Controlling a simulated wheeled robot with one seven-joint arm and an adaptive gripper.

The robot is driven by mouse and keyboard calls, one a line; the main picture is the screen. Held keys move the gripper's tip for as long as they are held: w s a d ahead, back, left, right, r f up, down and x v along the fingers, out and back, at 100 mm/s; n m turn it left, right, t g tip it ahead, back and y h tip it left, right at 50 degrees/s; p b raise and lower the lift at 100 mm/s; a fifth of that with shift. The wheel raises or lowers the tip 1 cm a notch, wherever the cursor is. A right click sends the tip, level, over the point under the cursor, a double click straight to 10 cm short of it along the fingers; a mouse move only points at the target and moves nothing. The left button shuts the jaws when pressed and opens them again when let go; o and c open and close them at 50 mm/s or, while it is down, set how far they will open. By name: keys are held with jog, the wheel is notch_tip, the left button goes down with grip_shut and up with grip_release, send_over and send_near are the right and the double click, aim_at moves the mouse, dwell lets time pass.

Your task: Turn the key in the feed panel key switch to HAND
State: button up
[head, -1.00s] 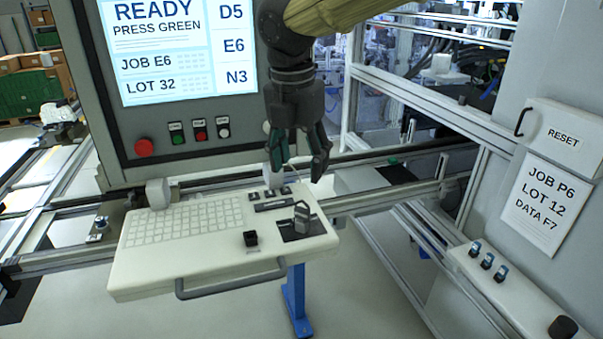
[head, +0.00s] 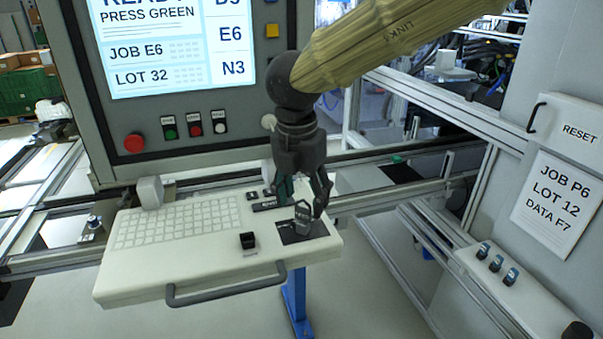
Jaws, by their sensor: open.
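The key (head: 302,222) is a grey upright piece standing in a dark plate (head: 288,236) at the right of the white keyboard panel (head: 130,276). My gripper (head: 302,212) points down at the key from above and behind. Its dark fingers are open, apart on either side of the key's upper part. I cannot tell whether a finger touches it. The switch markings around the key are too small to read, and the gripper partly covers the panel behind it.
A black square knob (head: 248,241) stands left of the key. A bar handle (head: 225,291) runs along the panel's front edge. The screen cabinet (head: 100,130) with a red button (head: 133,143) rises behind. A RESET box (head: 568,145) is at the right.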

aim_at(303, 209)
jog(key=shift+w+d+f+p, duration=0.15)
jog(key=shift+f+p, duration=0.35)
jog(key=shift+f, duration=1.65)
jog(key=shift+c, duration=0.2)
jog(key=c, duration=1.1)
jog(key=shift+o, duration=0.2)
jog(key=shift+r+n+p, duration=0.1)
jog(key=shift+n+p, duration=0.45)
jog(key=shift+n, duration=0.05)
jog(key=shift+n+p, duration=0.45)
jog(key=shift+n, duration=0.05)
